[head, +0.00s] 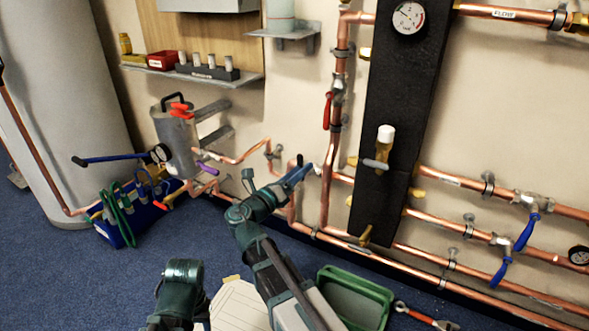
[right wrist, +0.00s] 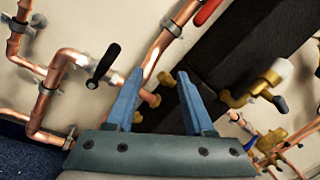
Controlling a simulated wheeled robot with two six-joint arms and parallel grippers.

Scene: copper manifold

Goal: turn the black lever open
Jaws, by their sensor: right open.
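The black lever (right wrist: 104,62) shows in the right wrist view, on a copper pipe valve at the upper left. It slants, with its black grip end toward the upper right. In the head view only a small black end (head: 299,160) shows above my gripper's fingers. My right gripper (head: 304,172) is open and empty, with blue fingers pointing at the pipes. In the right wrist view the lever lies left of both fingers of the gripper (right wrist: 160,75), not between them.
Copper pipes (head: 450,180) run along the wall around the gripper. A black panel (head: 398,110) with a gauge stands to the right. Red (head: 327,111) and blue (head: 526,232) levers are nearby. A green bin (head: 355,296) stands on the floor. A blue crate (head: 118,228) is at left.

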